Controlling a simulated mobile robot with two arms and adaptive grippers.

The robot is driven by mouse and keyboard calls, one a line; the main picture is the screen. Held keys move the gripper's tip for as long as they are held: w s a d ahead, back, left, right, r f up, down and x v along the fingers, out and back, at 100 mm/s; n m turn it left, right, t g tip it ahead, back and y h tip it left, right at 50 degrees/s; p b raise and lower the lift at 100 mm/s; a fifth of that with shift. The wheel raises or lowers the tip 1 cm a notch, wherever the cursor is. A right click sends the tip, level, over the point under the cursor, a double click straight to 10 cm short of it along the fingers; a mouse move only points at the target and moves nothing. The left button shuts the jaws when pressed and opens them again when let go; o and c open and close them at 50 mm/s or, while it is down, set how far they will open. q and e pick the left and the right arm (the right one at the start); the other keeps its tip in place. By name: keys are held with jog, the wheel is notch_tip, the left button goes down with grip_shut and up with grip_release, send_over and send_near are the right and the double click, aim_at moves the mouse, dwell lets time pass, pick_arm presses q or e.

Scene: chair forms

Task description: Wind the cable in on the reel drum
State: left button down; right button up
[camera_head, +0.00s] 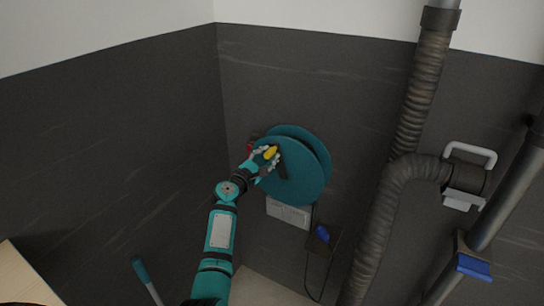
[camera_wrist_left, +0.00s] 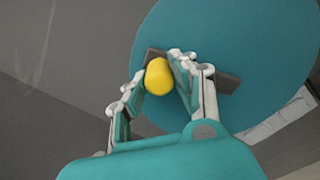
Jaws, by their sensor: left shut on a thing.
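The reel drum (camera_head: 308,180) is a teal disc-shaped reel mounted on the dark wall, and its flat face fills much of the left wrist view (camera_wrist_left: 250,35). A dark crank arm lies across the face and carries a yellow knob (camera_head: 271,153). My left gripper (camera_head: 267,157) is at the upper left of the drum face, shut on the yellow knob (camera_wrist_left: 158,77), with a finger on each side of it. A thin dark cable (camera_head: 307,270) hangs below the drum beside a blue piece (camera_head: 323,233). My right gripper is not in view.
A thick ribbed hose (camera_head: 385,210) runs down the wall right of the drum. A fitting with a light handle (camera_head: 470,153) and a pipe with a blue clamp (camera_head: 473,266) are farther right. A light panel (camera_head: 288,213) sits below the drum. The wall left of my arm is bare.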

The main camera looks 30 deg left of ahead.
pick_arm(q)
jog(key=shift+a+f+n, duration=0.1)
jog(key=shift+a+n, duration=0.2)
jog(key=shift+n, duration=0.1)
jog(key=c, duration=1.1)
grip_release()
jog(key=shift+f, duration=0.1)
jog(key=shift+o, duration=0.2)
jog(key=s, duration=1.2)
jog(key=shift+a, duration=0.2)
